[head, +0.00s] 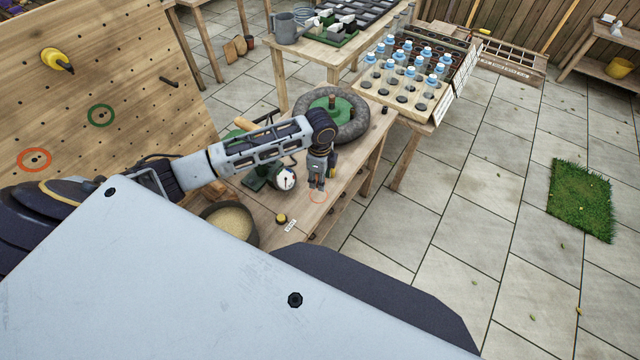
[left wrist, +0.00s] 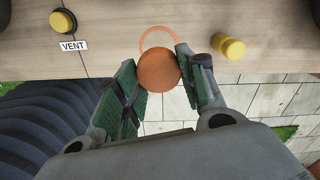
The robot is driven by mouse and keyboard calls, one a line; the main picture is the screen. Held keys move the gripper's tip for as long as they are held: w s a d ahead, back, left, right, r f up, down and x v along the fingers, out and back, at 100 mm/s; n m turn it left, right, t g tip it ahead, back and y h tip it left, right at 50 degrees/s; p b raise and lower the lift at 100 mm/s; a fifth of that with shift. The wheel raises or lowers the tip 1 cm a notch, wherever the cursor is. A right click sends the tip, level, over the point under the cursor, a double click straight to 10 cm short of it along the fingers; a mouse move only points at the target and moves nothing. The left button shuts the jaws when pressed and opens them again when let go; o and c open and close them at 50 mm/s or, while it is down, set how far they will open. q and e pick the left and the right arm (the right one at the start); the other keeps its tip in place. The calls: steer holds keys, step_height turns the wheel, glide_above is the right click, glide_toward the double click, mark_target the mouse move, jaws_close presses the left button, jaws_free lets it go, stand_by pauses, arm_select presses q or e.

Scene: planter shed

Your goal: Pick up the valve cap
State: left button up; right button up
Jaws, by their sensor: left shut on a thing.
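A round orange-brown cap (left wrist: 158,71), which looks like the valve cap, is between the fingers of my left gripper (left wrist: 160,82) in the left wrist view. The gripper is shut on it. An orange ring marked on the bench shows just beyond the cap (left wrist: 157,32). In the head view my left gripper (head: 317,184) points down near the bench's front edge, close to the orange ring (head: 318,199). The cap is too small to make out there. Its height above the bench is unclear. My right gripper is not in view.
A yellow knob (left wrist: 63,21) sits by a VENT label (left wrist: 74,45); a yellow cylinder (left wrist: 229,46) stands right of the ring. A dial gauge (head: 286,180), a tyre (head: 351,129) and a bowl of grain-coloured material (head: 230,221) are on the bench. Paved floor lies right.

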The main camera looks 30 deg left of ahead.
arm_select(q)
steer(key=shift+r, duration=0.95)
